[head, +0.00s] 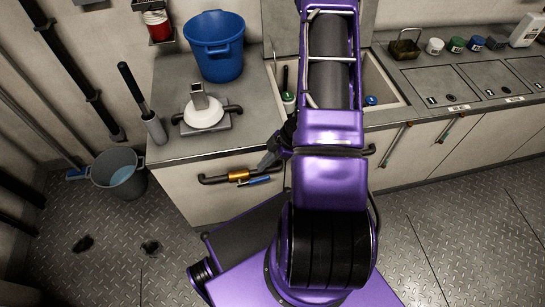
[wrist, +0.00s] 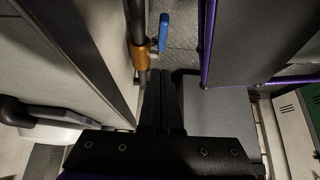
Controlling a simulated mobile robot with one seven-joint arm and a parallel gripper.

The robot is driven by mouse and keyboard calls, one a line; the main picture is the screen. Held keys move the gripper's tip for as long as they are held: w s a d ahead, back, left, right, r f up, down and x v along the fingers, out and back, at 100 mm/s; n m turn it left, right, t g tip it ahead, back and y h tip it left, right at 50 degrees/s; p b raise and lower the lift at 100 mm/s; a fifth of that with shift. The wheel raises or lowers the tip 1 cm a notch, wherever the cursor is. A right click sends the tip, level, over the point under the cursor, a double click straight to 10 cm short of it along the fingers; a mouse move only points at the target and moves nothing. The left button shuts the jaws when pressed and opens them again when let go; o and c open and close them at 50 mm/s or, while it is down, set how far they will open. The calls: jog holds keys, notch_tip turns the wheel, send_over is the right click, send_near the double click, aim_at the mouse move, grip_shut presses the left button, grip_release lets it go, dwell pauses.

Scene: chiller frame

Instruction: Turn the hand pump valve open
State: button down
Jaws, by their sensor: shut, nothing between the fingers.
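The hand pump valve shows as a brass body (head: 238,174) on a dark pipe along the counter's front, with a blue handle (head: 260,181) beside the pipe. The handle lies roughly along the pipe. In the wrist view the brass body (wrist: 141,55) and the blue handle (wrist: 163,32) are just ahead of my gripper (wrist: 162,76), whose fingers are together and empty. In the head view my gripper (head: 267,160) is close to the pipe, just above the handle; it appears not to touch the handle. My arm hides the pipe's right part.
A white dome with a grey top (head: 204,112) and a blue bucket (head: 214,47) stand on the counter (head: 180,73). A grey bucket (head: 118,174) stands on the floor at left. Jars and a bottle (head: 525,30) stand at the back right. Floor right of my base is clear.

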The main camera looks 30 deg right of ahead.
notch_tip(320, 180, down, 5)
jog(key=shift+b, duration=0.55)
